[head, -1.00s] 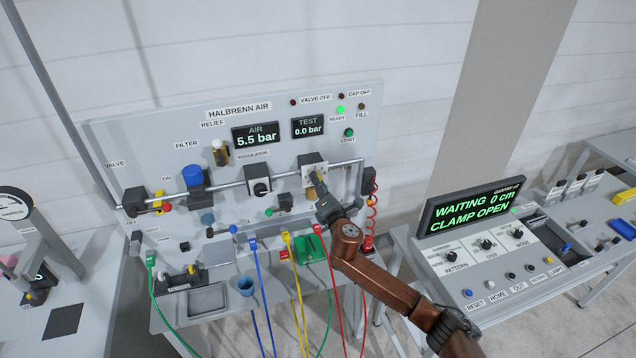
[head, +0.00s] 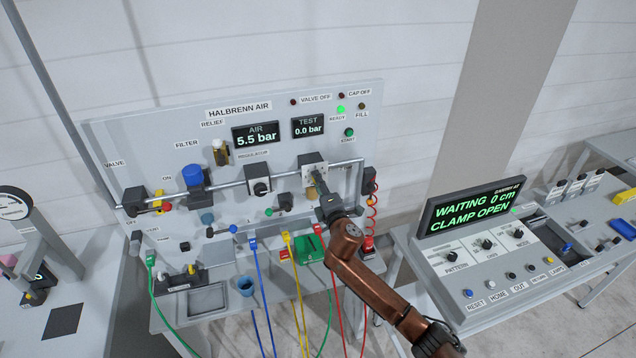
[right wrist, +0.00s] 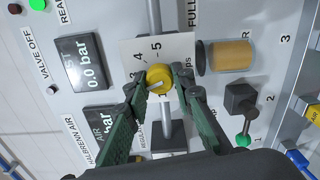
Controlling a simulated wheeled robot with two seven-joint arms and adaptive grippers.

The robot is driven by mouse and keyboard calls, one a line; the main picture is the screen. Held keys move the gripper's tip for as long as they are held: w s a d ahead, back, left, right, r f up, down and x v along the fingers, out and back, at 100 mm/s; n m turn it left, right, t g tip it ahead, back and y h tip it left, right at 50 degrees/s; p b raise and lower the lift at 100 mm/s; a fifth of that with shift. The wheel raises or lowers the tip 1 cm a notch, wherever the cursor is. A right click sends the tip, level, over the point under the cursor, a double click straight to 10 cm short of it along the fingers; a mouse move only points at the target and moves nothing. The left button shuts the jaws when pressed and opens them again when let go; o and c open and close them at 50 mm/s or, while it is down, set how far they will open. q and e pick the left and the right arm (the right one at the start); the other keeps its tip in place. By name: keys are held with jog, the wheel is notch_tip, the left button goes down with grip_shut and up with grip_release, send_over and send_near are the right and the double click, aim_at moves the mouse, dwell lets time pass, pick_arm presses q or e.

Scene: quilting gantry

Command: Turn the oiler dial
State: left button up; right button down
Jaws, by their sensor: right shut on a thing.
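The oiler dial is a small yellow round knob (right wrist: 159,78) on a pale plate with printed numbers, 4 and 5 among them, in the right wrist view. In the head view its grey block (head: 312,159) sits on the pipe, right of the regulator, and the knob is mostly hidden by my gripper. My right gripper (right wrist: 161,81) has its two green fingers on either side of the yellow knob and is shut on it. In the head view my right gripper (head: 320,184) reaches up to the dial from below. My left gripper is not in view.
The regulator (head: 260,188) is just left of the dial. An amber cylinder (right wrist: 232,57) and a green-tipped lever (right wrist: 242,112) are close beside my fingers. Coloured hoses hang below, and a control console (head: 480,250) stands right of my arm.

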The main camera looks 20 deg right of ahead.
jog(key=shift+m+p, duration=0.8)
jog(key=shift+m, duration=5.6)
jog(key=c, duration=1.7)
grip_release()
jog(key=shift+o, duration=0.2)
